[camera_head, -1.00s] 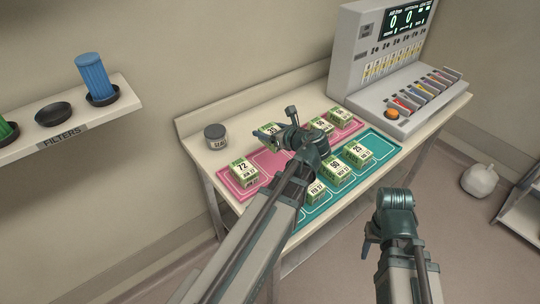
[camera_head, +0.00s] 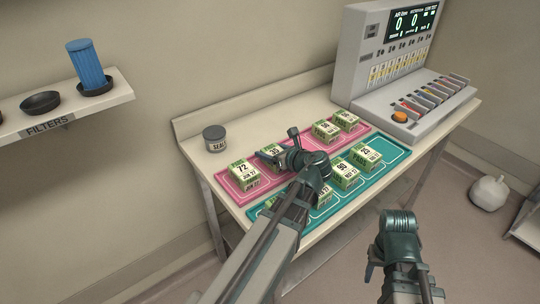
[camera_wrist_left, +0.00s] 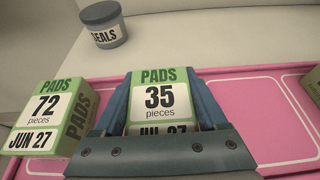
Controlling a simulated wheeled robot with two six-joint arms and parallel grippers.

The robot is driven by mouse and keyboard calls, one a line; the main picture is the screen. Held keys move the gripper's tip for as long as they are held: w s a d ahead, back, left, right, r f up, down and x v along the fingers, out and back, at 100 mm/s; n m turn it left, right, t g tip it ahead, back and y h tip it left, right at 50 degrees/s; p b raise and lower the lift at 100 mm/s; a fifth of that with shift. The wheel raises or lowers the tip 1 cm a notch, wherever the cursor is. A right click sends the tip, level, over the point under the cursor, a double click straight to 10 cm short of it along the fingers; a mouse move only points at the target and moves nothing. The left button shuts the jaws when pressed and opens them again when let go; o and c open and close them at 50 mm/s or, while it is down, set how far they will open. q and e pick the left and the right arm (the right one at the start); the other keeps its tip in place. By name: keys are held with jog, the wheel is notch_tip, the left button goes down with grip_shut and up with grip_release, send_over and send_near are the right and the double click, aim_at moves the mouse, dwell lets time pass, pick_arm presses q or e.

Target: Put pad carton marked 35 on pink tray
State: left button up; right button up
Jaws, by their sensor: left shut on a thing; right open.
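The green and white pad carton marked 35 (camera_wrist_left: 160,101) sits between the fingers of my left gripper (camera_wrist_left: 163,115) in the left wrist view, with its label facing the camera. In the head view this carton (camera_head: 271,149) shows only partly behind the gripper (camera_head: 277,155). My left gripper is shut on it, over the pink tray (camera_wrist_left: 277,135). I cannot tell whether the carton touches the tray, which also shows in the head view (camera_head: 262,190). My right gripper (camera_head: 371,272) is open and empty, off the table's front edge.
The carton marked 72 (camera_head: 243,174) stands left of the held carton. Two more cartons stand at the tray's right end. A teal tray (camera_head: 385,167) with several cartons lies in front. A seals jar (camera_head: 214,138) stands behind left; a grey console (camera_head: 400,80) stands right.

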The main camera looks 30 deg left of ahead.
pick_arm(q)
jog(key=shift+f, duration=0.15)
jog(key=o, duration=1.5)
jog(key=shift+r, duration=0.35)
jog(key=p+v, duration=0.4)
jog(key=v, duration=0.6)
jog(key=shift+s+d, duration=0.2)
jog(key=shift+p+v, duration=0.3)
jog(key=shift+v, duration=0.45)
jog(key=shift+f, duration=0.1)
